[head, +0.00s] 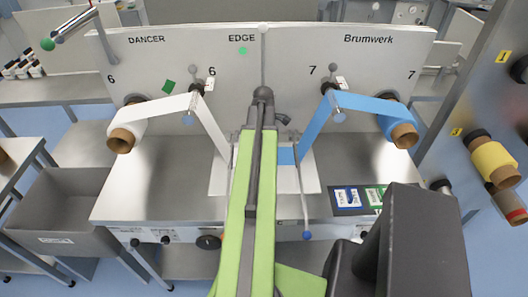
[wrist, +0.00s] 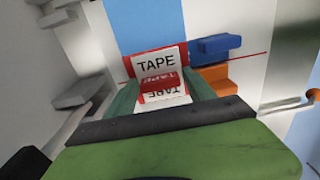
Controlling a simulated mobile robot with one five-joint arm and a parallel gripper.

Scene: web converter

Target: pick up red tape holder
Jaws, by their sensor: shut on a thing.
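The red tape holder (wrist: 127,66) carries white labels reading TAPE and sits between the green fingers of my gripper (wrist: 160,93) in the wrist view. My gripper is shut on it. A blue web strip lies behind the holder in that view. In the head view my green arm (head: 247,215) reaches forward over the steel table (head: 150,180) and hides the gripper and the holder.
A white roll (head: 125,135) hangs at the left and a blue roll (head: 400,130) at the right of the grey panel (head: 290,50). A blue block (wrist: 215,45) and an orange block (wrist: 212,78) are close beside the holder. A dark tray (head: 365,198) lies on the table's right side.

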